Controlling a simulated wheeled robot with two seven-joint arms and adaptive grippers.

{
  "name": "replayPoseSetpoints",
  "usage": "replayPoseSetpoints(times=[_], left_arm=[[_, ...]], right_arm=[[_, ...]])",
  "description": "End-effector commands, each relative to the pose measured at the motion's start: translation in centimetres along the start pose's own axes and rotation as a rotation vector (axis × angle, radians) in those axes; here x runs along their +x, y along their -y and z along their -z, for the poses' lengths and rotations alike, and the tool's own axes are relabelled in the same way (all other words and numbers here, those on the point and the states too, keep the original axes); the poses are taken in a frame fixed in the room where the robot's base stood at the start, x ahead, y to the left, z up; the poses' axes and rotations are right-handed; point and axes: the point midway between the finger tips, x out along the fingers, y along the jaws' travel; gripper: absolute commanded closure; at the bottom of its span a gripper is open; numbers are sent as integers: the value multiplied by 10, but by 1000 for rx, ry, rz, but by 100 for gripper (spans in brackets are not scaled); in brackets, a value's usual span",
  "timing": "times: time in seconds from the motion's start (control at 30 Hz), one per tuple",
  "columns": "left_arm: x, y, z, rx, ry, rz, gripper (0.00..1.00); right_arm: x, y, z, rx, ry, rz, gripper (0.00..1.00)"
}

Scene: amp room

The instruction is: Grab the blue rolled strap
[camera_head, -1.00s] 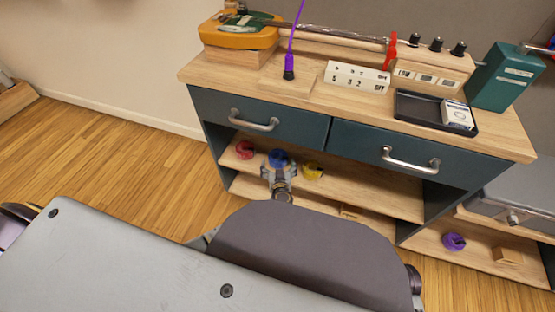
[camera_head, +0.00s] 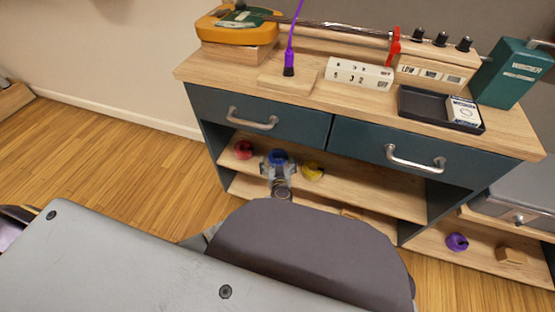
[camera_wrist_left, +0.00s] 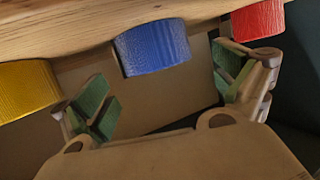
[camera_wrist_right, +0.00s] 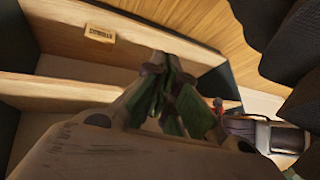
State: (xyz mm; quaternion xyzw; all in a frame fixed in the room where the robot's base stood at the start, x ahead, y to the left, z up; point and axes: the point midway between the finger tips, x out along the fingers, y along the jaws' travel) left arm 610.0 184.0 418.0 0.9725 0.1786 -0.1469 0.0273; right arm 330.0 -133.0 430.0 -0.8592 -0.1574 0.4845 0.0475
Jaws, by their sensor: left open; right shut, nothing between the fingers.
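The blue rolled strap (camera_head: 278,156) sits on the upper open shelf under the drawers, between a red roll (camera_head: 243,149) and a yellow roll (camera_head: 312,171). My left gripper (camera_head: 279,166) is right in front of it, open and empty. In the left wrist view the blue strap (camera_wrist_left: 152,47) shows between the two spread green-padded fingers, a little beyond their tips, with no clear contact. My right gripper (camera_wrist_right: 175,85) shows in the right wrist view, shut and empty, away from the strap. It is not visible in the head view.
The red roll (camera_wrist_left: 258,20) and the yellow roll (camera_wrist_left: 28,88) flank the fingers closely. The drawers with metal handles (camera_head: 252,119) overhang the shelf. A purple roll (camera_head: 457,242) and a wooden block (camera_head: 511,256) lie on a lower shelf at right. The floor at left is clear.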

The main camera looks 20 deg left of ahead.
Motion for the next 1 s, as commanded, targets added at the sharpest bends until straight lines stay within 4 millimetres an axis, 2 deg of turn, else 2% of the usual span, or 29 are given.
replayPoseSetpoints(times=[0.43,0.67,1.0], left_arm=[[9,-4,-6,1,0,-1,3],[14,-6,-6,0,-1,-3,3],[21,-8,-9,2,0,-3,3]], right_arm=[[30,-4,-18,23,-48,24,100],[38,-4,-27,22,-51,36,100],[49,-3,-29,24,-72,57,100]])
